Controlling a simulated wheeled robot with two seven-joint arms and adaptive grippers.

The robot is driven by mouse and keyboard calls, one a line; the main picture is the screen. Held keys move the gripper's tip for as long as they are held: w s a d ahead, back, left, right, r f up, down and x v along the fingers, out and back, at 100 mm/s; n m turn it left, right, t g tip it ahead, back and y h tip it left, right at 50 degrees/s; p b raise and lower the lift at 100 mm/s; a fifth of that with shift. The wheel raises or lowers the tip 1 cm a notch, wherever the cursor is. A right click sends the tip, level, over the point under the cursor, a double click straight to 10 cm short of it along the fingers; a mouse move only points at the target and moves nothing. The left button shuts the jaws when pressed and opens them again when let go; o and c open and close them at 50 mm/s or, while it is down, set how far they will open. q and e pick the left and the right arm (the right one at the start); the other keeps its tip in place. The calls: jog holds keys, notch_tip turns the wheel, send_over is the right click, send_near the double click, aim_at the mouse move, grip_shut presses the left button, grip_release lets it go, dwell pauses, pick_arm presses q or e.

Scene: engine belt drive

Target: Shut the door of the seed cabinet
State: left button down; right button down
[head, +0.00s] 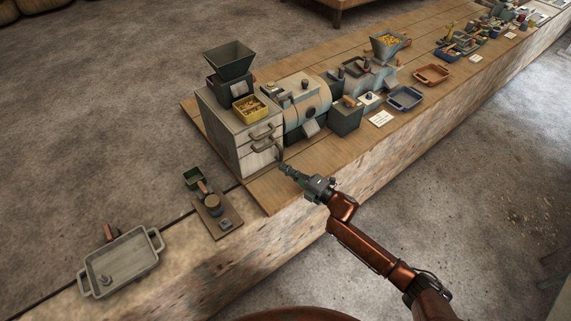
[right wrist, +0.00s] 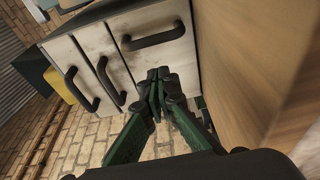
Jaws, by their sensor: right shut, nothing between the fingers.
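The seed cabinet (head: 223,136) is a pale box with dark handles, standing on the bench. Its front has two drawers with handles, and below them a door (head: 258,162) with an upright dark handle (right wrist: 153,38). The door looks flush or nearly flush with the front; I cannot tell if a small gap is left. My right gripper (head: 285,169) is shut and empty, just in front of the door's handle side. In the right wrist view its fingertips (right wrist: 159,77) overlap the door's lower edge; contact is unclear. My left gripper is out of view.
A dark hopper (head: 229,60) and a yellow box (head: 250,108) sit on the cabinet. A rounded pale machine (head: 306,105) stands right beside it. A small board with a knob (head: 216,218) and a grey tray (head: 121,263) lie to the left. Bare bench lies in front of the cabinet.

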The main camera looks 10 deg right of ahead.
jog(key=v, duration=0.5)
jog(key=shift+s+d+r, duration=0.1)
jog(key=shift+d+r, duration=0.05)
jog(key=shift+r, duration=0.05)
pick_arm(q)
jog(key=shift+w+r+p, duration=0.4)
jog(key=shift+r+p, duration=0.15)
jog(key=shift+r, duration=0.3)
pick_arm(e)
jog(key=v, duration=0.5)
jog(key=shift+s+f, duration=0.15)
jog(key=shift+s, duration=0.1)
